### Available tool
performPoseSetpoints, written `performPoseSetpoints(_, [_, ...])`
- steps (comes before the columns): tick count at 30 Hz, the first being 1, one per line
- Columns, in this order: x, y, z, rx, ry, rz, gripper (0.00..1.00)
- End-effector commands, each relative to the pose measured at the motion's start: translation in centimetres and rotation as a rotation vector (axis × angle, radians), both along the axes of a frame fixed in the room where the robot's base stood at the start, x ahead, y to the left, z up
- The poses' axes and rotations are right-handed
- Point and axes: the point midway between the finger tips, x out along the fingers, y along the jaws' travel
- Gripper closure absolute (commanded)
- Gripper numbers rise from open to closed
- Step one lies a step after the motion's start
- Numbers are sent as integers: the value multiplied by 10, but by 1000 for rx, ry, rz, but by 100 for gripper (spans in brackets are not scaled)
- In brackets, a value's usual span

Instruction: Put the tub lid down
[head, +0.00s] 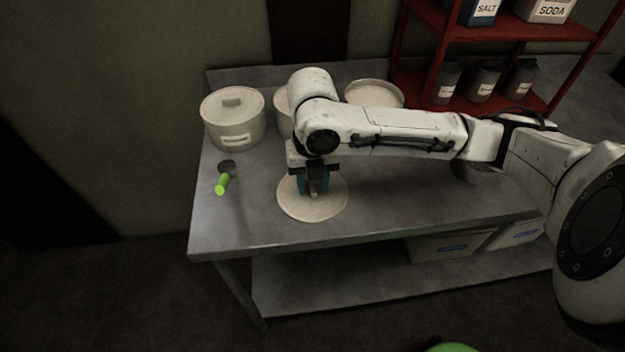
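The tub lid (297,206) is a round, pale disc at the front middle of the metal table, looking flat on or very close to its top. My gripper (314,192) points down over the lid's centre, with its dark teal fingers either side of a small pale handle. The fingers look closed around the handle, though the contact is small and dim. An uncovered-looking round tub (375,94) stands at the back, partly hidden by my arm.
A lidded, labelled tub (234,122) stands back left, with another tub (281,108) partly behind my arm. A green-handled scoop (223,182) lies left of the lid. A red shelf (436,58) holds several containers. The table's front left is clear.

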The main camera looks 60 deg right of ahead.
Motion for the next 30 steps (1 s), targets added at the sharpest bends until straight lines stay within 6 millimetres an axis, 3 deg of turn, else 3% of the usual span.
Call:
performPoseSetpoints(5, [1, -1, 16, -2, -3, 1, 63])
performPoseSetpoints(18, [1, 0, 101, -2, -3, 2, 63])
performPoseSetpoints(24, [0, 0, 120, -1, -1, 0, 63])
performPoseSetpoints(30, [0, 0, 123, 0, 0, 0, 63])
